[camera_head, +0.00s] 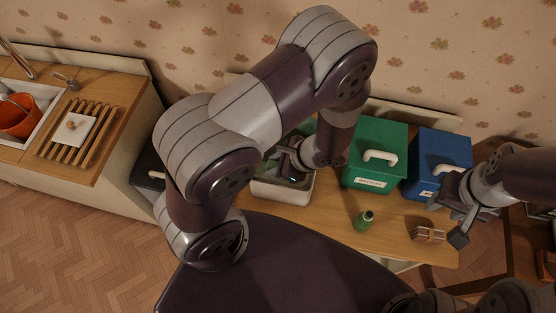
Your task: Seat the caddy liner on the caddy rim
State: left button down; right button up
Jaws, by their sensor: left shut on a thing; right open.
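The caddy (283,194) is a pale, open-topped box standing on the wooden table, partly hidden behind my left arm. Grey-green material, which looks like the liner (270,172), shows at its mouth. My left gripper (291,170) is over the caddy opening and shut on what appears to be the liner. My own arm covers much of the rim, so I cannot tell how the liner sits around it. My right gripper (450,222) is open and empty at the right, in front of the blue bin and above the table's right end.
A green lidded bin (376,155) and a blue lidded bin (438,160) stand right of the caddy. A green bottle (364,220) and a small striped bundle (428,233) are nearer the front. A counter with a slatted rack (96,118) and orange bucket (18,118) is at left.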

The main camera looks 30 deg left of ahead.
pick_arm(q)
jog(key=shift+w, duration=0.3)
jog(key=f+b, duration=0.2)
jog(key=f, duration=0.1)
jog(key=f+b, duration=0.1)
jog(key=shift+w+d+f+b, duration=0.15)
jog(key=shift+w+b, duration=0.1)
jog(key=shift+b, duration=0.15)
notch_tip(320, 180, down, 7)
jog(key=b, duration=0.5)
jog(key=shift+w+b, duration=0.3)
pick_arm(e)
notch_tip(320, 180, down, 10)
jog(key=w, duration=0.2)
pick_arm(q)
jog(key=shift+s+r, duration=0.1)
jog(key=shift+r, duration=0.1)
pick_arm(e)
jog(key=shift+s+r, duration=0.1)
jog(key=shift+r, duration=0.05)
